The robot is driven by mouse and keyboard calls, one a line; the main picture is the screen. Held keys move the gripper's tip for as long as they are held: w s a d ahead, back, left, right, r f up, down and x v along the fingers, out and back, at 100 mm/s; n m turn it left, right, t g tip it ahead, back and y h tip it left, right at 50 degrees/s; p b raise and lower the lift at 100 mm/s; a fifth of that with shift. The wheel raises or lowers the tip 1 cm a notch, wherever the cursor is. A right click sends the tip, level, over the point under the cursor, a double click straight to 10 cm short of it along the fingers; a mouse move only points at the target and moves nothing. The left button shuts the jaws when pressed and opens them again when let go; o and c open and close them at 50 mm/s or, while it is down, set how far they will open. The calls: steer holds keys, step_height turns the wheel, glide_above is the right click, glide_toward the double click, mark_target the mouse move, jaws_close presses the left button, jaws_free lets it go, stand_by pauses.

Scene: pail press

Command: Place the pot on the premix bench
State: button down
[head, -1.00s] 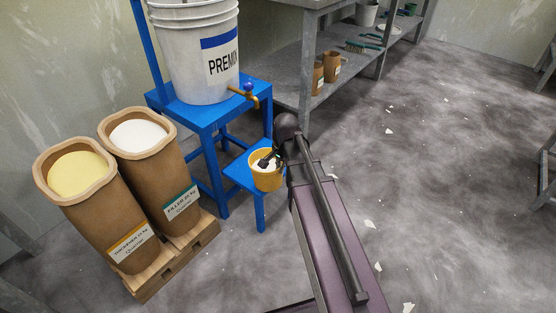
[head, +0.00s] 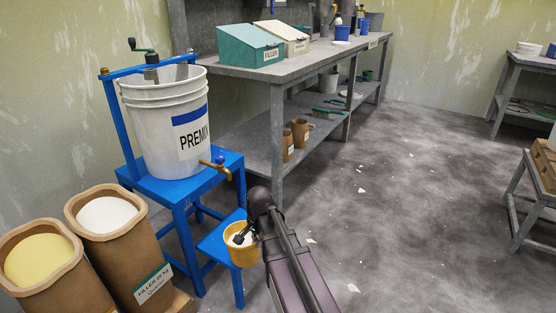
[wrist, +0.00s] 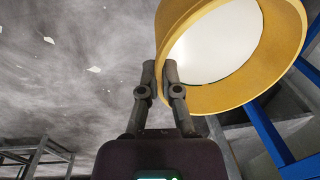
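The pot (head: 243,256) is small and yellow with a white filling. It sits at the front right of the low blue shelf under the tap; I cannot tell whether it rests on the shelf or is just above it. In the wrist view, the pot (wrist: 268,84) fills the upper right. My gripper (wrist: 159,66) has one finger inside the rim and one outside, closed on the wall. In the head view, my gripper (head: 241,236) is partly hidden by my arm. A long grey bench (head: 338,54) stands behind; its front label is too small to read.
A blue stand (head: 180,188) holds a white PREMIX pail (head: 160,125) with a tap (head: 216,166). Filler sacks (head: 117,248) stand at the lower left. A teal bin (head: 236,48) and a cream bin (head: 281,36) sit on the grey bench. Open floor lies to the right.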

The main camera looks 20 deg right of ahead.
step_height(320, 180, up, 45)
steer(key=p, duration=4.5)
steer(key=shift+r, duration=0.1)
